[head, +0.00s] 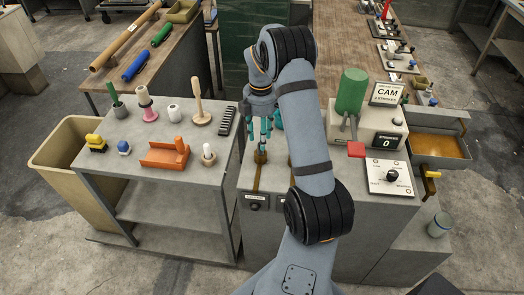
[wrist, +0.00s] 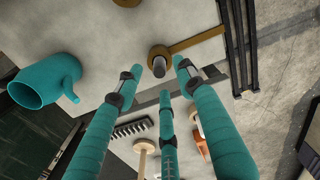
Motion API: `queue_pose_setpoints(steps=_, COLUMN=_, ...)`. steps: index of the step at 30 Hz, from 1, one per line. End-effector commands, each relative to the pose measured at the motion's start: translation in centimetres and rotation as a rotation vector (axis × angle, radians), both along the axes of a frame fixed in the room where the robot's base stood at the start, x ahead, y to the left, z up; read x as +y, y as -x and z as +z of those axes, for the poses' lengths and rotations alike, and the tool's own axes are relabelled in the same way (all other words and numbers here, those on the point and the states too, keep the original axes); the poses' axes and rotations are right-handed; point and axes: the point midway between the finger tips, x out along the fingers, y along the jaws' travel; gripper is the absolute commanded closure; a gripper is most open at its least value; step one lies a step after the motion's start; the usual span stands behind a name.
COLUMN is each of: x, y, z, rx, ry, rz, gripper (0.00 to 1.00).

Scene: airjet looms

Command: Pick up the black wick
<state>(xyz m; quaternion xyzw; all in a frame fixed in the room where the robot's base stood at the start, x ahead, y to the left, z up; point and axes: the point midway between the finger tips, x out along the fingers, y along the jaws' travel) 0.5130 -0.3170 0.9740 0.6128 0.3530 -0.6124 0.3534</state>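A short upright dark cylinder (wrist: 157,66), seen in the wrist view, stands in a brass-brown holder on the grey cabinet top. It may be the black wick, but I cannot tell for sure. In the head view a small brown fitting (head: 261,157) shows there, below my fingers. My gripper (wrist: 161,76) has three teal fingers, spread apart with nothing held between them. In the head view my gripper (head: 264,128) points down over the cabinet top. The cylinder appears between the fingertips in the wrist view; whether they touch it is unclear.
A black comb (head: 227,120) and wooden and coloured tools lie on the grey cart (head: 180,180) at left. A green cylinder (head: 351,91) and the CAM box (head: 386,94) stand at right.

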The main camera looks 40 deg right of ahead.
Motion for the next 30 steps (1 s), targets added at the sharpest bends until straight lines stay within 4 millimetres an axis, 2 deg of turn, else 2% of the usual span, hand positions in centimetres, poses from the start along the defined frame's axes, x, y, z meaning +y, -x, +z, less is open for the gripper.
queue_pose_setpoints(steps=9, x=0.0, y=-0.2, z=-4.2, rx=0.003, ry=-0.002, rz=0.000, gripper=0.62)
queue_pose_setpoints(steps=12, x=0.0, y=-0.2, z=-4.8, rx=0.001, ry=-0.001, rz=-0.001, gripper=0.62)
queue_pose_setpoints(steps=19, x=0.0, y=-0.3, z=-4.9, rx=0.000, ry=0.000, rz=-0.001, gripper=0.63)
queue_pose_setpoints(steps=30, x=0.0, y=-0.2, z=-4.8, rx=0.001, ry=-0.001, rz=-0.001, gripper=0.85)
